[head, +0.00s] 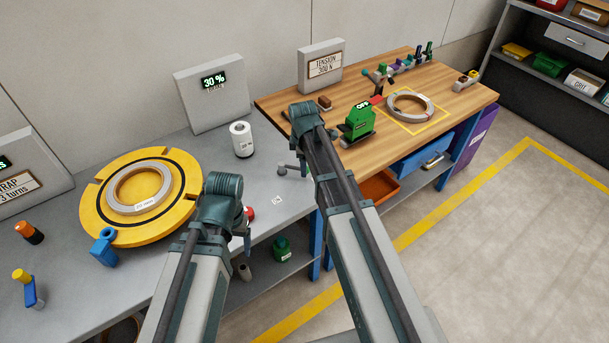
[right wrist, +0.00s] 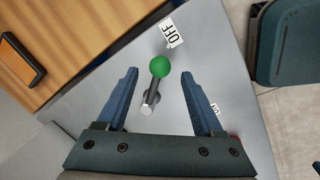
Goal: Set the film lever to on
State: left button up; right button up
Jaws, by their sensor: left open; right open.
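The film lever (right wrist: 149,97) has a green ball knob and a grey metal shaft on the grey bench. Its knob lies towards the OFF label (right wrist: 172,34). The ON label (right wrist: 215,108) is partly hidden by a finger of my right gripper (right wrist: 160,75). That gripper is open, with its blue fingers on either side of the lever; contact cannot be told. In the head view the lever's grey pivot (head: 283,171) shows beside my right arm, which hides the knob. My left gripper (head: 243,232) is open over the bench's front edge, mostly hidden by its own wrist.
A yellow turntable (head: 188,208) with a grey coil (head: 139,190) stands left on the bench. A white film roll (head: 241,140) stands behind the lever. A wooden table (head: 437,85) adjoins at right, with a green tool (head: 358,122) and another coil (head: 410,106).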

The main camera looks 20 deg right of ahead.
jog(key=shift+w+f+b, duration=0.15)
jog(key=shift+f+b, duration=0.35)
jog(key=shift+f, duration=0.25)
jog(key=shift+w+f+b, duration=0.15)
jog(key=shift+f+b, duration=0.3)
jog(key=shift+f, duration=0.3)
pick_arm(q)
notch_tip(320, 180, down, 3)
jog(key=shift+r, duration=0.1)
pick_arm(e)
grip_shut()
